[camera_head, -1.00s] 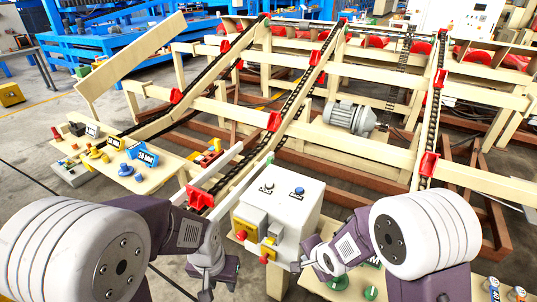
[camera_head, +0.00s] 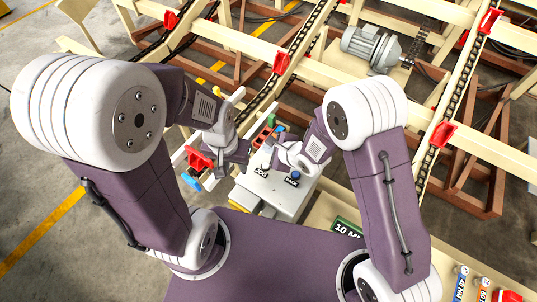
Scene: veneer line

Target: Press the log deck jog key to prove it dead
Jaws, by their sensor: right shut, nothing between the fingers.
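The grey-white control box (camera_head: 271,192) stands in the middle of the view, in front of the conveyor frame. A black label that seems to read JOG (camera_head: 261,172) is on its top, with a blue button (camera_head: 295,175) and a second label to its right. The key by the JOG label is hidden or too small to make out. My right gripper (camera_head: 258,160) is shut and empty, close above the JOG end of the box; I cannot tell whether it touches. My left gripper (camera_head: 232,171) is just left of the box; its fingers are unclear.
A red bracket (camera_head: 198,160) and a blue part lie left of my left gripper. The log deck's chain rails (camera_head: 300,50) and a grey motor (camera_head: 371,47) stand behind. A green sign (camera_head: 347,227) and several small bottles are at lower right.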

